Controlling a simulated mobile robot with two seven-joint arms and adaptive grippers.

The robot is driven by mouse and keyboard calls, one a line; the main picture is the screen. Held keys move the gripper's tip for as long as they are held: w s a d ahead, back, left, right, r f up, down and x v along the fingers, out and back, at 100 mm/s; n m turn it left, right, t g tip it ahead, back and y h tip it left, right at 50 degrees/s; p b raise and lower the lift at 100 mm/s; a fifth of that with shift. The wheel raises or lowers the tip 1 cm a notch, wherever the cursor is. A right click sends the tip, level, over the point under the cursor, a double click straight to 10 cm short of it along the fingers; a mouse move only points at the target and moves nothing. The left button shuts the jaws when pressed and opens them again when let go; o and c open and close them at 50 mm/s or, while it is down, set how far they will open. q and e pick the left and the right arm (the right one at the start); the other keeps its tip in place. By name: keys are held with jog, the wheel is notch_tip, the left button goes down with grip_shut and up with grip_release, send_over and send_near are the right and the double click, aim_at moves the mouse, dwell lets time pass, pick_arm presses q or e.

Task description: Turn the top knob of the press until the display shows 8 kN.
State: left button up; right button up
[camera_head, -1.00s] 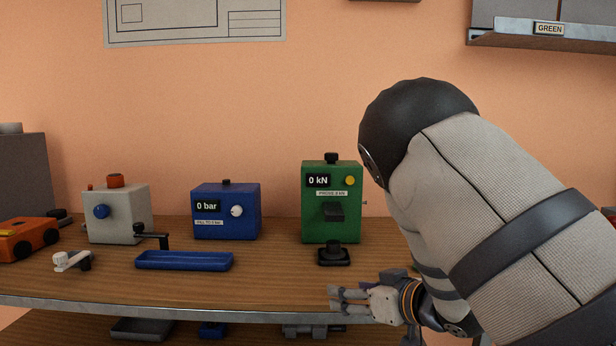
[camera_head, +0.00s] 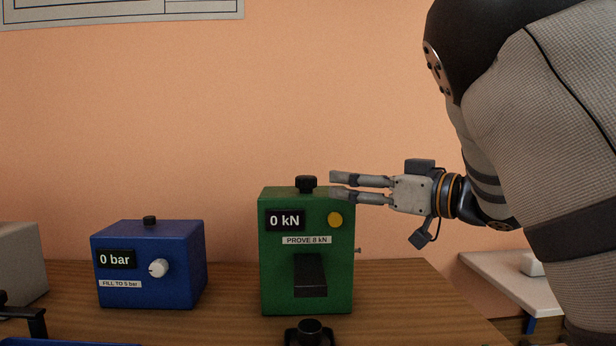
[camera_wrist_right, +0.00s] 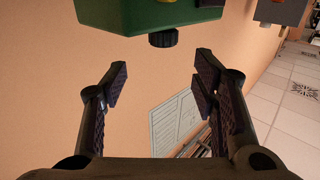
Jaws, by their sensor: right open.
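The green press (camera_head: 283,260) stands on the wooden bench. Its display (camera_head: 285,220) reads 0 kN, and a label below reads PROVE 8 kN. The black top knob (camera_head: 306,184) sits on its upper face. My right gripper (camera_head: 332,184) is open and empty, with its fingers pointing left just right of the knob in the head view. In the right wrist view, the knob (camera_wrist_right: 163,39) shows beyond the open fingers (camera_wrist_right: 160,85), centred between them and apart from them. The press body (camera_wrist_right: 150,14) is at the top there.
A blue box (camera_head: 178,270) with a 0 bar display stands left of the press. A black round part (camera_head: 309,333) stands in front of the press. A yellow button (camera_head: 335,219) is on the press front. A white table (camera_head: 505,280) is at the right.

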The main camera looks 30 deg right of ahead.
aim_at(314, 178)
jog(key=x, duration=0.2)
jog(key=b+x, duration=0.1)
jog(key=shift+w+a+f, duration=0.3)
jog(key=shift+w+a, duration=0.05)
jog(key=shift+a, duration=0.05)
jog(key=x, duration=0.6)
jog(key=shift+w+a+r+b, duration=0.1)
jog(key=shift+w+r+b, duration=0.1)
jog(key=shift+w+b, duration=0.15)
pick_arm(q)
jog(key=shift+s+a+f+g, duration=0.15)
jog(key=shift+s+f+g, duration=0.15)
jog(key=shift+s+f, duration=0.8)
pick_arm(e)
jog(key=shift+w+r, duration=0.1)
jog(key=shift+w, duration=0.2)
